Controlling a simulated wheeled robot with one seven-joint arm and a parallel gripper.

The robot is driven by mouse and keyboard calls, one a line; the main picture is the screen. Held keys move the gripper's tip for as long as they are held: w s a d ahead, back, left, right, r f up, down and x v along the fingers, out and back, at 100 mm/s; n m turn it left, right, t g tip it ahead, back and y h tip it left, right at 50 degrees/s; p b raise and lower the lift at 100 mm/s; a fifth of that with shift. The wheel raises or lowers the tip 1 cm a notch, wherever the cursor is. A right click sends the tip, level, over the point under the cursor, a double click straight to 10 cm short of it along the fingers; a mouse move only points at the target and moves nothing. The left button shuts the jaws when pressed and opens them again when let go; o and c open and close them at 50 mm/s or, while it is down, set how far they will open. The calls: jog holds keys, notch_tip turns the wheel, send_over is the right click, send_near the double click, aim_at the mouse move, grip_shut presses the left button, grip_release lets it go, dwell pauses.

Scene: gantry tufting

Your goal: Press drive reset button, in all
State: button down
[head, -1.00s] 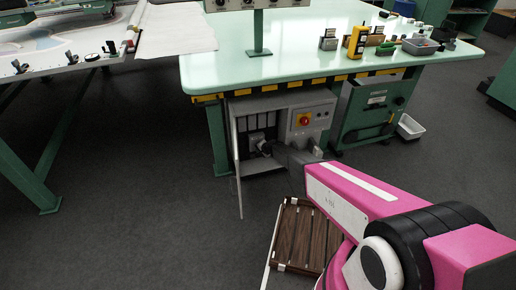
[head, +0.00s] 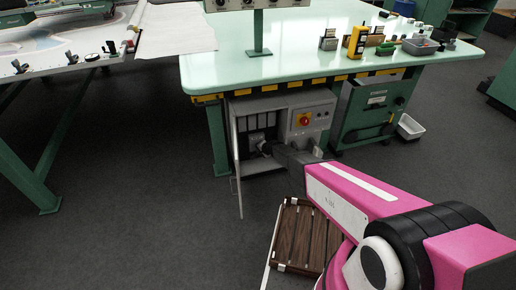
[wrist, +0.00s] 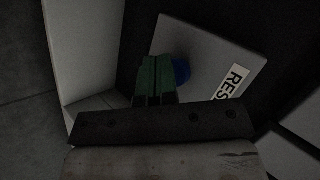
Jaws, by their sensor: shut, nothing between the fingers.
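The drive reset button is a blue round button (wrist: 181,71) on a grey panel (wrist: 207,52) in the wrist view. A white label (wrist: 232,82) beside it reads "RES", the rest cut off. My gripper (wrist: 152,60) has its green fingers together, just left of the button and partly covering it. Whether the fingertips touch the button or panel, I cannot tell. In the head view my gripper (head: 264,148) reaches into the open grey cabinet (head: 285,99) under the table, and the button is hidden there.
The cabinet door (head: 237,170) stands open at the left. A red and yellow switch (head: 304,119) is on the cabinet front. A green table (head: 225,72) lies above, and a green cabinet (head: 372,105) stands to the right. A slatted wooden pallet (head: 299,238) lies on the floor.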

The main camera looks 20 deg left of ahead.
jog(key=shift+s+d, duration=0.3)
jog(key=shift+s, duration=0.15)
jog(key=shift+s, duration=0.1)
jog(key=shift+s+d, duration=0.45)
jog(key=shift+s, duration=0.25)
jog(key=shift+s+d, duration=0.4)
jog(key=shift+s, duration=0.25)
jog(key=shift+s+d, duration=0.45)
jog(key=shift+s, duration=0.25)
